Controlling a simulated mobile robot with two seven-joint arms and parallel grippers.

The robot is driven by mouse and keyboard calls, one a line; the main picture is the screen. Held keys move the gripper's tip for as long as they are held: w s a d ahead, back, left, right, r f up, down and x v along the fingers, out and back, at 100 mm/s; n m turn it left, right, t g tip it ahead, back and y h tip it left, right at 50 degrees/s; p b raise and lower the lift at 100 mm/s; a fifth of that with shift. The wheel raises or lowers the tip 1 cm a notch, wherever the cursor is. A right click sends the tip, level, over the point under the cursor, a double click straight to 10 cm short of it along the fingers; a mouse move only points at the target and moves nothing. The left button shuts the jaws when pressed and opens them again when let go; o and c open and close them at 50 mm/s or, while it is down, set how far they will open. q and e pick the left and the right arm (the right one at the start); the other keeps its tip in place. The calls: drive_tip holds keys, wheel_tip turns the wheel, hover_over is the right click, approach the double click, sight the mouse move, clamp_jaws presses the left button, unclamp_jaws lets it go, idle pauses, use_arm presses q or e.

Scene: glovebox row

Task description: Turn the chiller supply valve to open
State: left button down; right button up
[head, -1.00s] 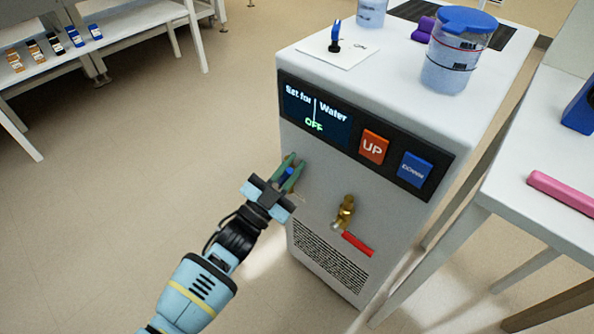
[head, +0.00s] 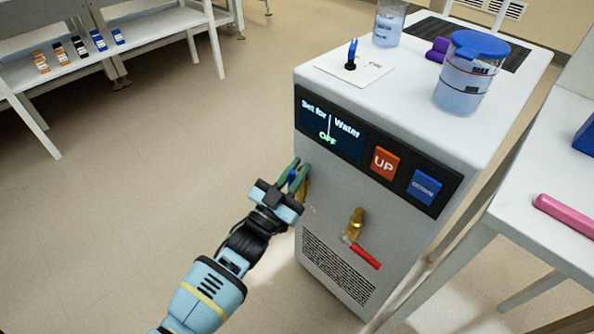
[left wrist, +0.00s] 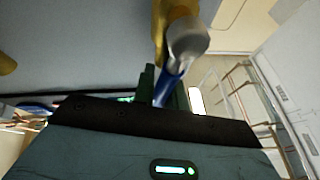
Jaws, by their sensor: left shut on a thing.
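The chiller (head: 400,240) is a pale grey cabinet with a display reading "OFF". On its front are two brass valves. The left valve (head: 304,188) has a blue handle (head: 292,177); the right valve (head: 356,222) has a red handle (head: 365,257) slanting down to the right. No label marks which one is supply. My left gripper (head: 296,170) is shut on the blue handle, with green fingers either side. In the left wrist view the blue handle (left wrist: 170,86) runs from a silver hub (left wrist: 187,40) on the brass body down between the fingers. My right gripper is not in view.
A blue-lidded water jar (head: 466,80), a beaker (head: 388,25) and a card with a small blue-black lever (head: 352,62) stand on the chiller top. A white table (head: 535,215) is close on the right. Floor left of the chiller is clear.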

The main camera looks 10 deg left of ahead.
sight(289, 183)
use_arm(q)
drive_tip(key=shift+f, duration=0.1)
drive_tip(key=c, duration=1.5)
unclamp_jaws()
drive_tip(key=shift+o, duration=0.3)
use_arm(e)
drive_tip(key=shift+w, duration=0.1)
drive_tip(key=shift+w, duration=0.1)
use_arm(q)
drive_tip(key=shift+s+a+f, duration=0.1)
drive_tip(key=shift+s+a, duration=0.05)
drive_tip(key=shift+s, duration=0.15)
drive_tip(key=p+v, duration=0.1)
drive_tip(key=v, duration=0.5)
drive_tip(key=shift+s+a+f, duration=0.15)
drive_tip(key=shift+s+a, duration=0.05)
drive_tip(key=shift+s, duration=0.25)
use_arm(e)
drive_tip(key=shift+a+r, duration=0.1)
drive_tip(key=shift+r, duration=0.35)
